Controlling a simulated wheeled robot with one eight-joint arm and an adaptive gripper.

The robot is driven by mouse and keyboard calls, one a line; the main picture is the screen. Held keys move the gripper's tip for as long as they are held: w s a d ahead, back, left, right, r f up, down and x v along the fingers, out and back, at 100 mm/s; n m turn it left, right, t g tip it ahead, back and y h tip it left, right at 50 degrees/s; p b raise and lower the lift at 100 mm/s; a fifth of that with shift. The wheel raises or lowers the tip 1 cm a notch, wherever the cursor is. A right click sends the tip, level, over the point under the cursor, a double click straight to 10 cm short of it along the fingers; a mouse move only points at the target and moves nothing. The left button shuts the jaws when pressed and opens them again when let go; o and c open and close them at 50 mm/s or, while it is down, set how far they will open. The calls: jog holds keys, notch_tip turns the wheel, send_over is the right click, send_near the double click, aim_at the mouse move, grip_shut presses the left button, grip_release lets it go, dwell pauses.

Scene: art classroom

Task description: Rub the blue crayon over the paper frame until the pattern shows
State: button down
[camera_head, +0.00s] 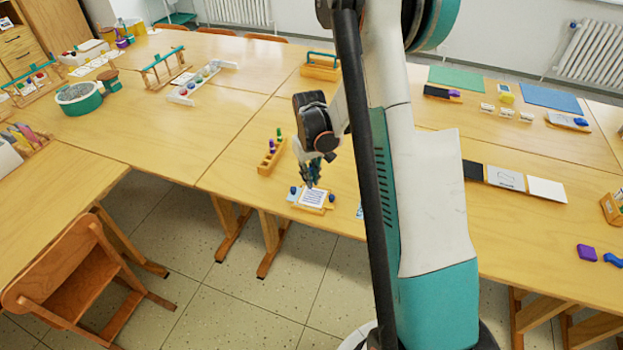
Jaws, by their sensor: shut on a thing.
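The paper frame (313,199) lies near the front edge of the middle table. It is a small wooden frame with a white sheet, and blue-grey markings show on the sheet. A dark blue knob (293,190) sits at its left side. My gripper (312,181) points down just above the sheet's far edge and is shut on the blue crayon. The crayon is mostly hidden between the fingers and too small to make out well. I cannot tell whether its tip touches the paper.
A wooden crayon holder (265,169) with purple and green crayons stands left behind the frame. My arm hides the table right of the frame. A white tray (183,97) with coloured pieces lies further back left. The table left of the holder is clear.

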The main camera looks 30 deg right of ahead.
aim_at(310, 169)
jog(key=shift+r+p, duration=0.85)
jog(key=shift+r, duration=0.95)
